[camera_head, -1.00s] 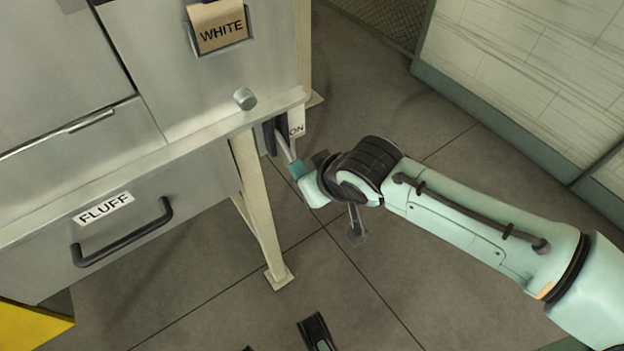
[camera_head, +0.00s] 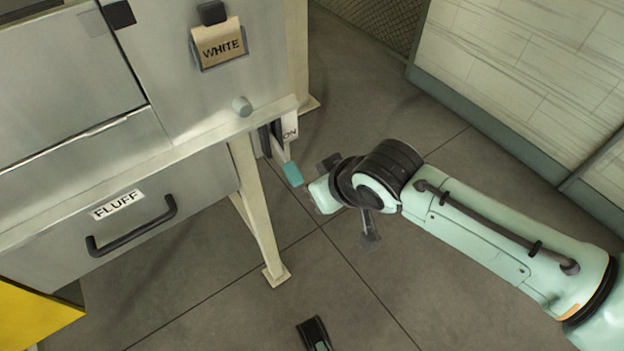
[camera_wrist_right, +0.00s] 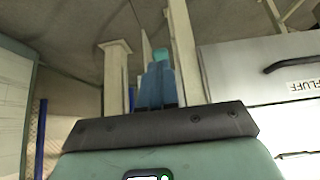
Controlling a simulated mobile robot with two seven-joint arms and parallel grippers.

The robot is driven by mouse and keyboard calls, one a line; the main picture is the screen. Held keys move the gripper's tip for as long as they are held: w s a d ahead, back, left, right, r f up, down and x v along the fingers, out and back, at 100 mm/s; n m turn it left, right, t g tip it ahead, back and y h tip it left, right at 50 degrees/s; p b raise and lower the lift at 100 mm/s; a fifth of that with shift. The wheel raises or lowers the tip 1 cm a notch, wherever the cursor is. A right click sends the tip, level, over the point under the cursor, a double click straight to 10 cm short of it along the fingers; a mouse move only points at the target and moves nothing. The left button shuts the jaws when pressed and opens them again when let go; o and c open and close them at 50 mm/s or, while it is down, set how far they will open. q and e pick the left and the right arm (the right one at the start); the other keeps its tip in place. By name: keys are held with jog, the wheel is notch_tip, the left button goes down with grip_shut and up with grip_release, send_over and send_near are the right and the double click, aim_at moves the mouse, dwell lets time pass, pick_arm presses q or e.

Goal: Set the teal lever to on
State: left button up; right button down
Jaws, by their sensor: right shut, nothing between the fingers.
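The teal lever (camera_head: 292,174) has a pale shaft and a teal grip. It sticks out of a dark slotted switch plate at the right side of the metal machine, with its grip down and outward, below a white ON label (camera_head: 290,131). My right gripper (camera_head: 325,192) is just right of the grip, with a small gap in the head view; its fingertips are hard to make out there. In the right wrist view its blue fingers (camera_wrist_right: 157,82) are together and empty, and the teal grip (camera_wrist_right: 162,55) shows just beyond their tips.
A cream leg (camera_head: 257,210) stands left of the lever. Open floor lies below; a pale wall (camera_head: 530,80) is at right.

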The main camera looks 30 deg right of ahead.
pick_arm(q)
jog(key=shift+s+d+r+g+p, duration=0.45)
jog(key=shift+s+d+r, duration=0.15)
jog(key=shift+s, duration=0.2)
pick_arm(e)
jog(key=s, duration=0.1)
jog(key=s+r, duration=0.1)
jog(key=s, duration=0.1)
jog(key=s+r, duration=0.1)
jog(key=s, duration=0.1)
jog(key=shift+d+r, duration=0.2)
jog(key=shift+d, duration=0.1)
